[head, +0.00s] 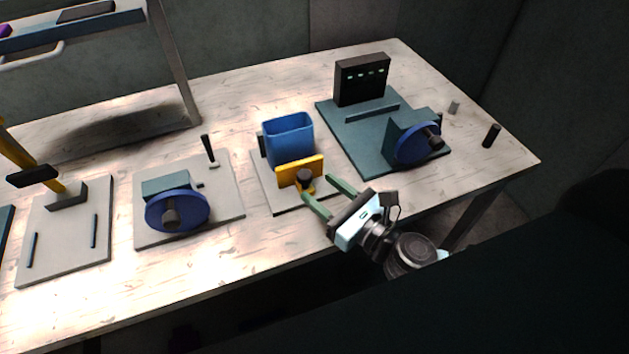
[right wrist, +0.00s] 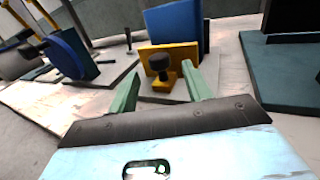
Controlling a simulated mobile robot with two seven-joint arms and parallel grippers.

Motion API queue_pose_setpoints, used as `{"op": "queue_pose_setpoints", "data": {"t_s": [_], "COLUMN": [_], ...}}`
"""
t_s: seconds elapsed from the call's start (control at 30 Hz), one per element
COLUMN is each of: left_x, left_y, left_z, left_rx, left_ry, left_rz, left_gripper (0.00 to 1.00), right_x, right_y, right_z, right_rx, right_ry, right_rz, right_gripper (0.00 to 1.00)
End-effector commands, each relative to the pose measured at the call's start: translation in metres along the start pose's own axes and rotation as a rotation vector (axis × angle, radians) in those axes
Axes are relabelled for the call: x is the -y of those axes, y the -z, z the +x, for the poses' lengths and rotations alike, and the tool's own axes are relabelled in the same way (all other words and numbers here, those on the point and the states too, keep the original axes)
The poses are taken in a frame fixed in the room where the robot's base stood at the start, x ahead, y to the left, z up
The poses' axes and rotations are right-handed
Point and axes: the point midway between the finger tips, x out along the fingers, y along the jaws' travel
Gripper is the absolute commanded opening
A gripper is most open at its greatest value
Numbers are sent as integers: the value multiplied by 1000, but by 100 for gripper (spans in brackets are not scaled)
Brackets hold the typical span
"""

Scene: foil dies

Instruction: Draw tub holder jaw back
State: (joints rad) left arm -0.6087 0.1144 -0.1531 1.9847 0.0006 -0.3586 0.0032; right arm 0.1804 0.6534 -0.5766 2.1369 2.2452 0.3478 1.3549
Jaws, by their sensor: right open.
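The tub holder has a yellow jaw (head: 300,171) standing on a grey base plate (head: 281,205), in front of a blue tub (head: 287,137). A dark round knob (head: 305,178) sits on the near side of the jaw. My right gripper (head: 316,186) is open, with its two green fingers pointing at the knob. In the right wrist view the yellow jaw (right wrist: 170,58) and the dark knob (right wrist: 159,66) show between and beyond the fingertips (right wrist: 159,83). The blue tub (right wrist: 178,25) is behind the jaw. Whether a finger touches the knob is unclear. My left gripper is not in view.
To the left is a plate with a blue wheel (head: 178,211) and a small black lever (head: 208,150). To the right is a teal plate (head: 358,136) with a black display box (head: 362,79) and another blue wheel (head: 416,144). A dark cylinder (head: 491,135) stands near the right edge.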

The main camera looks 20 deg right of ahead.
Motion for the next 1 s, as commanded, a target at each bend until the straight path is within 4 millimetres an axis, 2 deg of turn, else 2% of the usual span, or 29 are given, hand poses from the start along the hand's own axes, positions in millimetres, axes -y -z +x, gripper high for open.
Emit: {"op": "queue_pose_setpoints", "data": {"t_s": [0.1, 0.23, 0.63, 1.0], "left_x": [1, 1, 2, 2], "left_y": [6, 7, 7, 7], "left_z": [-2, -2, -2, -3], "left_rx": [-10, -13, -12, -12], "left_ry": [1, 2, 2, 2], "left_rz": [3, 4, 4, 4], "left_gripper": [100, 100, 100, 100], "right_x": [0, 0, 0, 0], "right_y": [-3, -2, 0, 0], "right_z": [17, 28, 33, 33], "right_rx": [5, 3, 0, 0], "right_ry": [0, -1, -1, -1], "right_rz": [-3, -1, -1, -1], "right_gripper": [49, 49, 49, 1]}}
